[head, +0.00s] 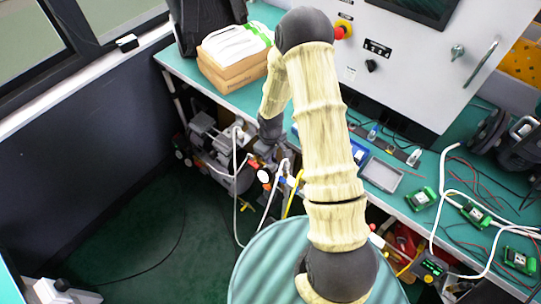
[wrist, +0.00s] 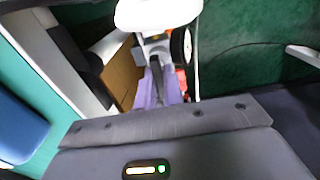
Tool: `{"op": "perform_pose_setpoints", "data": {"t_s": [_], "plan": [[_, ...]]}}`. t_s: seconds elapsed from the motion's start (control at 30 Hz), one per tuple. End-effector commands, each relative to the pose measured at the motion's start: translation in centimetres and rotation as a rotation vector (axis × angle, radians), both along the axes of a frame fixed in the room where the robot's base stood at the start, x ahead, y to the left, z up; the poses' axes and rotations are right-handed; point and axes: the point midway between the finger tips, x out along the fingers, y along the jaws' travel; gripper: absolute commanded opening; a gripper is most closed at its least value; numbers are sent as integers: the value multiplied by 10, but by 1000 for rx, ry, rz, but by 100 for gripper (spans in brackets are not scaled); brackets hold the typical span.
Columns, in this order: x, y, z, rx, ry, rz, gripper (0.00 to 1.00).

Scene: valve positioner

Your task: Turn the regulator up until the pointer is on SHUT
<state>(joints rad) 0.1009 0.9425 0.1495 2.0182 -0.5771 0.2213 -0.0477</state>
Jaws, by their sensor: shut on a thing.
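My arm reaches down over the bench edge to grey equipment below it. In the head view my gripper (head: 264,154) is small, dark and partly hidden at the end of the arm. In the wrist view my gripper (wrist: 160,92) is shut on what appears to be the regulator, a part largely hidden between the fingers. A white rounded plate (wrist: 158,12) is just beyond it. In the head view a small white dial (head: 263,176) with red beside it sits just below the gripper. I cannot make out the pointer or the SHUT mark.
The green bench (head: 206,80) carries cardboard boxes (head: 232,72), a grey tray (head: 382,175) and several circuit boards. A grey pump-like machine (head: 215,143) stands under it. White hoses (head: 237,190) hang close to the gripper. Open green floor (head: 150,235) lies left.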

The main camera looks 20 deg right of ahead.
Motion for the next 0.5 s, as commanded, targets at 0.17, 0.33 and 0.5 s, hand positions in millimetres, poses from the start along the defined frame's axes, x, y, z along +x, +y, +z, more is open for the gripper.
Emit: {"op": "perform_pose_setpoints", "data": {"t_s": [0.17,0.33,0.5], "plan": [[0,-1,0,-2,-1,-65,0],[1,-1,0,-2,-1,-170,0],[1,-2,0,-2,-2,-311,0]]}}
